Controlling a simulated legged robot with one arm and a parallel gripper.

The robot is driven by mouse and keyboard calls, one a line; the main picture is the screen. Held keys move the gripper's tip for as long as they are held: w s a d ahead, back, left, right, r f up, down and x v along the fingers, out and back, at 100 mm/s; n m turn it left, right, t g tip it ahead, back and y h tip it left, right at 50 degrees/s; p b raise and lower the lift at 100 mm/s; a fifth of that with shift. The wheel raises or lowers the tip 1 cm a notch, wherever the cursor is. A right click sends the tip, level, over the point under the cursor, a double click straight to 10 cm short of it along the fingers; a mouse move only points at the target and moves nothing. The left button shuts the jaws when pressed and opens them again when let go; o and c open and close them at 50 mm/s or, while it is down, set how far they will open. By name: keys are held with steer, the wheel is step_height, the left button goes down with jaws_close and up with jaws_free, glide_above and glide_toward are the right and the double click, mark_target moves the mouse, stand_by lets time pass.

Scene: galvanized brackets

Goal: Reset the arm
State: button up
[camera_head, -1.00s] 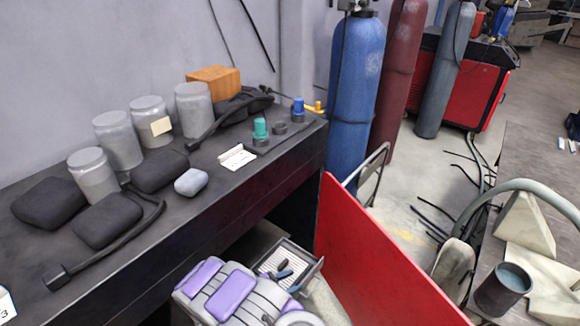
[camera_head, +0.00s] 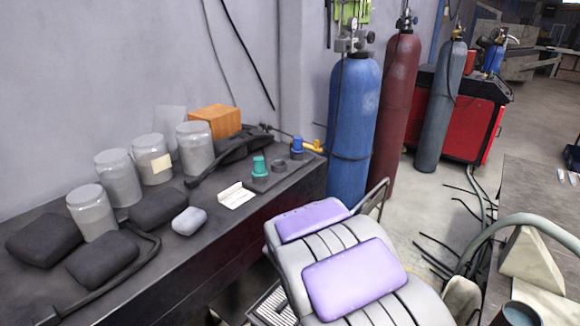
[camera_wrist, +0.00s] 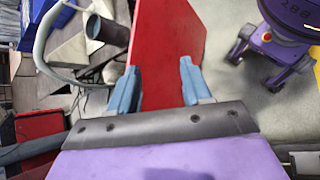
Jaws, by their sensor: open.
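My gripper (camera_wrist: 157,88) shows in the wrist view, with two blue fingers spread apart and nothing between them. The red panel (camera_wrist: 168,45) lies beyond the gap between the fingers. In the head view, my purple and grey arm fills the lower middle. My fingers are not visible there.
A dark bench (camera_head: 215,230) along the wall on the left holds glass jars (camera_head: 196,148), dark pouches (camera_head: 157,208), an orange block (camera_head: 214,120) and a white card (camera_head: 236,196). A blue gas cylinder (camera_head: 352,130) stands behind my arm. A workbench (camera_head: 535,195) is at the right.

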steer(key=s+a+r+m+y, duration=0.2)
steer(key=s+y, duration=0.1)
steer(key=s, duration=0.4)
steer(key=s+a+r+m+y, duration=0.1)
steer(key=s+r+m+y, duration=0.1)
steer(key=s, duration=0.5)
steer(key=s+a+r+m+y, duration=0.2)
steer(key=s+r+m+y, duration=0.1)
steer(key=s, duration=0.4)
steer(key=shift+s+a+m+t+y, duration=0.15)
steer(key=shift+a+m+t+y, duration=0.2)
steer(key=shift+y, duration=0.25)
